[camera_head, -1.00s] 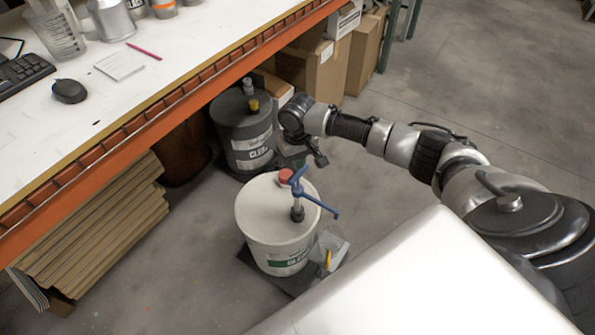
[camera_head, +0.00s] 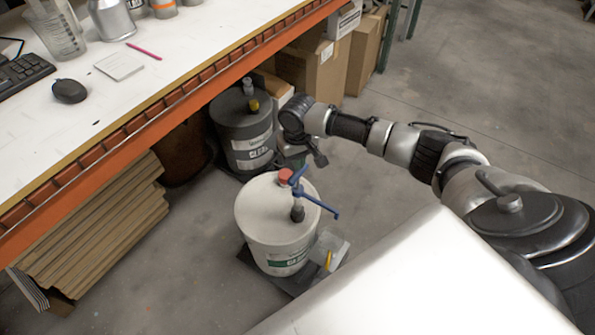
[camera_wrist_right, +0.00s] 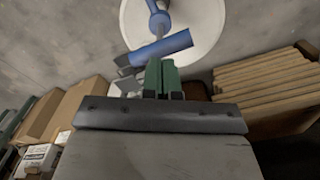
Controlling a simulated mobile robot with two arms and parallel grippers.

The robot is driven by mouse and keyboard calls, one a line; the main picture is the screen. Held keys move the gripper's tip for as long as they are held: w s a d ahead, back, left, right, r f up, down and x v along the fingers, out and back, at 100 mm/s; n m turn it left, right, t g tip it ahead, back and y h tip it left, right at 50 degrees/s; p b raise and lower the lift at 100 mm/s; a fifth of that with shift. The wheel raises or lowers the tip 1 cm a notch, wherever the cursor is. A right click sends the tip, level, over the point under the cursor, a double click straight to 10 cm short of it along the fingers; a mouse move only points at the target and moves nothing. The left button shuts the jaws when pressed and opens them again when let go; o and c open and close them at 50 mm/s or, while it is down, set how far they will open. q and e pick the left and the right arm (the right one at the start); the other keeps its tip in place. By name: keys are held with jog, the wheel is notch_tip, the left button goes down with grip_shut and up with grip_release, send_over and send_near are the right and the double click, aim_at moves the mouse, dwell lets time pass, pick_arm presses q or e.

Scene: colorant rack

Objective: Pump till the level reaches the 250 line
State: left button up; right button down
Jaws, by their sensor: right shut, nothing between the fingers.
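A white bucket (camera_head: 254,214) with a green-marked label stands on the floor on a dark base. A pump with a blue handle and spout (camera_head: 298,188) rises from its lid. The blue pump top (camera_wrist_right: 160,48) also shows in the wrist view, just beyond my fingertips. A clear container (camera_head: 338,248) with a yellow part stands beside the bucket, under the spout side. Its level and 250 line are too small to read. My right gripper (camera_head: 321,160) hangs above and beside the pump. Its green fingers (camera_wrist_right: 162,72) are shut and empty. My left gripper is out of view.
A dark grey bucket (camera_head: 228,128) stands behind the white one. Cardboard boxes (camera_head: 312,72) are under the bench, and stacked boards (camera_head: 100,225) lie at left. The orange-edged bench (camera_head: 190,40) runs above. Open floor (camera_head: 480,80) lies at the upper right.

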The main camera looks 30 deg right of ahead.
aim_at(298, 173)
jog(key=shift+f+b, duration=0.6)
jog(key=shift+f, duration=1.25)
jog(key=shift+f+b, duration=0.6)
jog(key=shift+f, duration=0.55)
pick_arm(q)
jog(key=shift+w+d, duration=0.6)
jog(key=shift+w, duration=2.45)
pick_arm(e)
jog(key=shift+f+b, duration=0.4)
jog(key=shift+f, duration=0.5)
jog(key=shift+r+p, duration=0.35)
jog(key=shift+p, duration=0.05)
notch_tip(298, 173, up, 2)
jog(key=shift+s+p, duration=0.1)
jog(key=shift+p, duration=1.15)
notch_tip(298, 173, up, 5)
jog(key=p, duration=0.6)
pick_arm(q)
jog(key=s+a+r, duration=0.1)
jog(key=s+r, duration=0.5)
